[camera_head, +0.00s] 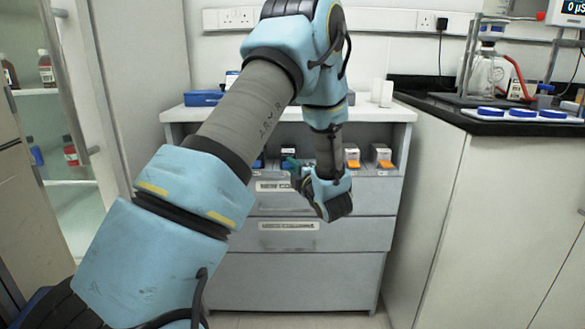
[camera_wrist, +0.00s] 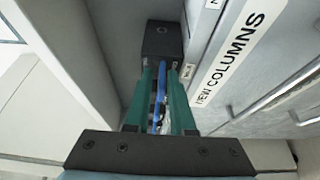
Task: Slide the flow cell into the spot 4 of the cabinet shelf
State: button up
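The cabinet (camera_head: 342,198) stands ahead, with an open shelf row under its top. In the wrist view, the green fingers of my gripper (camera_wrist: 163,82) close around a narrow piece with blue and clear parts. A black block (camera_wrist: 162,40) sits at the fingertips; together they look like the flow cell, pointing into a grey slot. My forearm and wrist hide the middle of the shelf, and no spot number 4 is readable.
Orange-fronted units (camera_head: 352,157) sit in the right slots. Drawers below carry a NEW COLUMNS label (camera_wrist: 230,56) and a second label (camera_head: 289,226). A blue box (camera_head: 203,98) lies on the cabinet top. A black-topped bench (camera_head: 505,120) stands close on the right.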

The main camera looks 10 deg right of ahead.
jog(key=o, duration=0.3)
jog(key=v, duration=1)
jog(key=w+a+f+m+g+h, duration=0.2)
jog(key=a+m+g+h, duration=0.4)
jog(key=m, duration=0.5)
jog(key=s+a+m+g+y, duration=0.2)
jog(key=s+a+m+g, duration=0.85)
jog(key=s+a, duration=0.7)
jog(key=shift+t, duration=0.25)
notch_tip(320, 180, up, 23)
jog(key=p, duration=2.3)
jog(key=shift+a, duration=0.15)
